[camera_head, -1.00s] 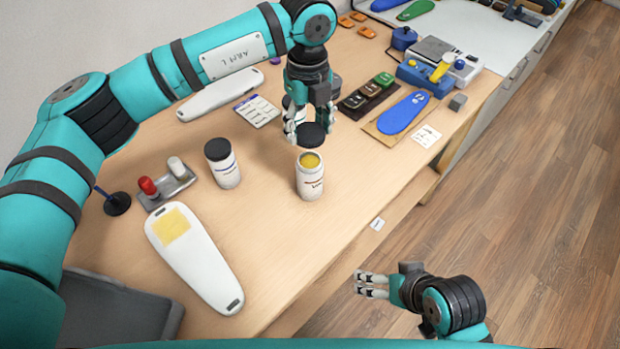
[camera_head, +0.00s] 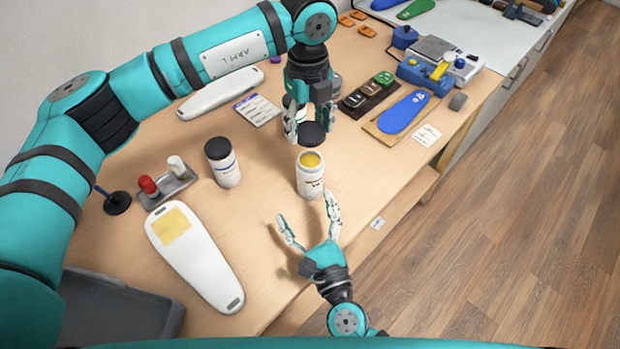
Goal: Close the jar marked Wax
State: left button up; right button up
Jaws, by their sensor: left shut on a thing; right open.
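An open white jar (camera_head: 309,182) with yellow contents stands upright near the table's front edge; its label is too small to read. My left gripper (camera_head: 309,128) is shut on a black lid (camera_head: 312,135), held just behind and above the jar's mouth, apart from it. My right gripper (camera_head: 307,222) is open and empty, its fingers spread just in front of the jar. A second white jar (camera_head: 225,170) with a black lid on stands to the left.
A small tray (camera_head: 168,193) with a red and a white bottle and a white insole-shaped board (camera_head: 195,255) lie to the left. A blue insole (camera_head: 404,112) lies at the right. A grey tray (camera_head: 120,308) is at the lower left. The table between the board and the jar is clear.

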jog(key=f+m+h, duration=0.1)
jog(key=m, duration=0.1)
jog(key=d+f+m+h, duration=0.1)
jog(key=m, duration=0.1)
jog(key=d+f+m+h, duration=0.1)
jog(key=m, duration=0.1)
jog(key=shift+d+f+h, duration=0.1)
jog(key=shift+d+h, duration=0.15)
jog(key=shift+h, duration=0.15)
jog(key=w, duration=0.4)
jog(key=w+a, duration=0.1)
jog(key=w, duration=0.7)
jog(key=shift+a, duration=0.4)
jog(key=shift+c, duration=0.3)
grip_shut()
pick_arm(q)
send_over(309, 161)
jog(key=shift+f, duration=2.5)
jog(key=shift+f, duration=0.9)
